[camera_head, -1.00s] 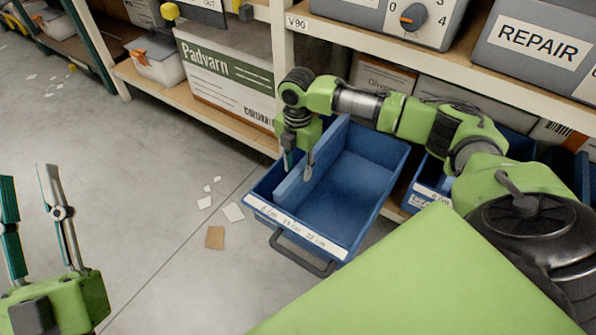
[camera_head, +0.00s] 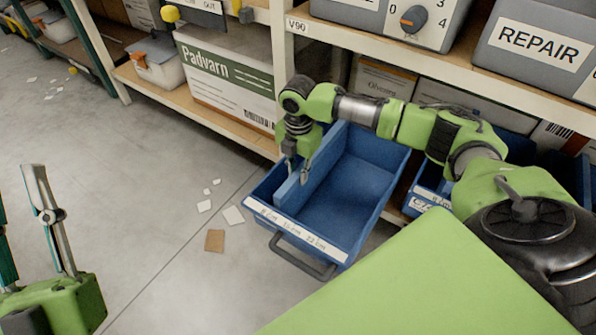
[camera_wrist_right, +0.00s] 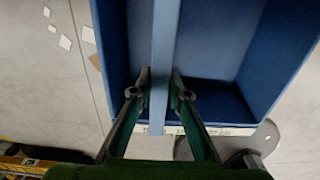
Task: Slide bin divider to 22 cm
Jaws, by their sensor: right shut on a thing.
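The blue bin (camera_head: 358,205) is pulled out from the lower shelf, with a white label strip (camera_head: 295,234) along its front edge. The strip carries several small marks in cm, too small to read surely. The bin divider (camera_head: 318,170) is a thin blue upright wall in the left part of the bin, running front to back. My right gripper (camera_head: 298,178) is shut on the divider's top edge, one finger on each side. In the right wrist view the divider (camera_wrist_right: 164,50) passes between the fingertips. My left gripper (camera_head: 25,225) is open and empty at lower left, partly cut off.
A second blue bin (camera_head: 428,188) sits to the right, partly behind my right arm. The shelf edge (camera_head: 450,75) with grey boxes runs above my right arm. A Padvarn box (camera_head: 225,80) stands on the shelf at left. Paper scraps (camera_head: 214,240) lie on otherwise clear floor.

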